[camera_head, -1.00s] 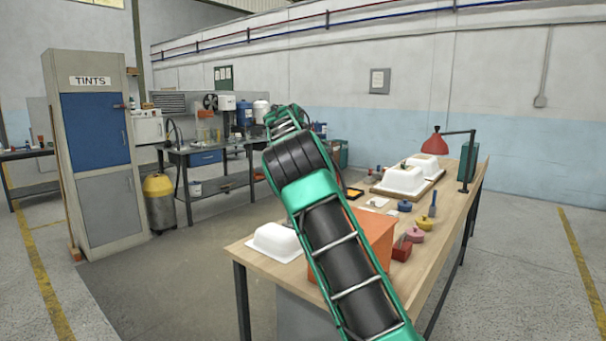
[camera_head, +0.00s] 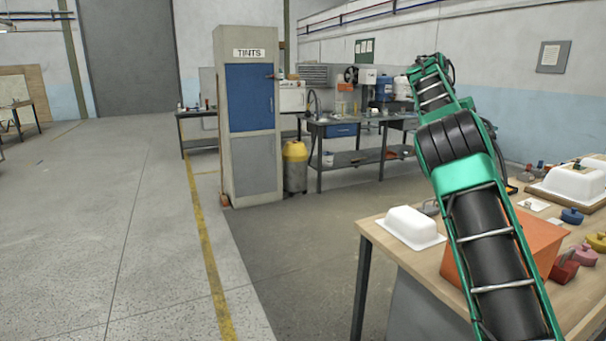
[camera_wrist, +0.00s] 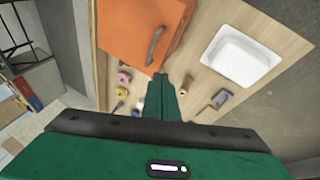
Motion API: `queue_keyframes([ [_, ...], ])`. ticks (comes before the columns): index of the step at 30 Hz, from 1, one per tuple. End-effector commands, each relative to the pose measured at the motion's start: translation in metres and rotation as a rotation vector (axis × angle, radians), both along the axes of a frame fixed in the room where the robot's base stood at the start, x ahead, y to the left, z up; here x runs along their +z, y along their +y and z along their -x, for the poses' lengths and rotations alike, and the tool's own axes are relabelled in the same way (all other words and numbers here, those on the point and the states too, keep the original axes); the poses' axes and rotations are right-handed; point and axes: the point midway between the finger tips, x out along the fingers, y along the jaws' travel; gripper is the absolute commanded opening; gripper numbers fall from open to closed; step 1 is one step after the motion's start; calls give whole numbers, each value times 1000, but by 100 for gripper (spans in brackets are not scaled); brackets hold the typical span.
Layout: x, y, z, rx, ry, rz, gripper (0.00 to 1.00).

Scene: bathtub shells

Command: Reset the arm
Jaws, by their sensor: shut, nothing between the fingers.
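My gripper (camera_wrist: 161,92) shows in the wrist view as green fingers closed together, with nothing between them. It points down over the wooden workbench (camera_wrist: 202,18). In the head view my green and black arm rises in front of the workbench (camera_head: 380,232), and the gripper itself cannot be made out there. An orange box (camera_wrist: 125,30) with a dark handle lies just beyond the fingertips in the wrist view. A white tub shell (camera_wrist: 240,57) lies to the right of the fingers.
Small pink, yellow and blue items and another white shell (camera_head: 575,182) stand along the bench's right side. A grey TINTS cabinet (camera_head: 250,165) and a yellow-topped canister (camera_head: 295,165) stand behind at left.

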Motion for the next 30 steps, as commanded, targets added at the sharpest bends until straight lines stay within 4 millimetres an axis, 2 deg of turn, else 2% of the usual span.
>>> queue_keyframes([
  [1,4,-11,14,-12,-5,-23,0],
  [6,2,-41,68,-26,-14,-119,0],
  [9,-3,-53,103,-24,-20,-174,0],
  [14,-18,-58,158,-4,-28,-259,0],
  [20,-43,-43,226,46,-40,-349,0],
  [26,-75,-10,293,121,-48,-417,0],
  [30,-100,20,340,180,-53,-450,0],
])
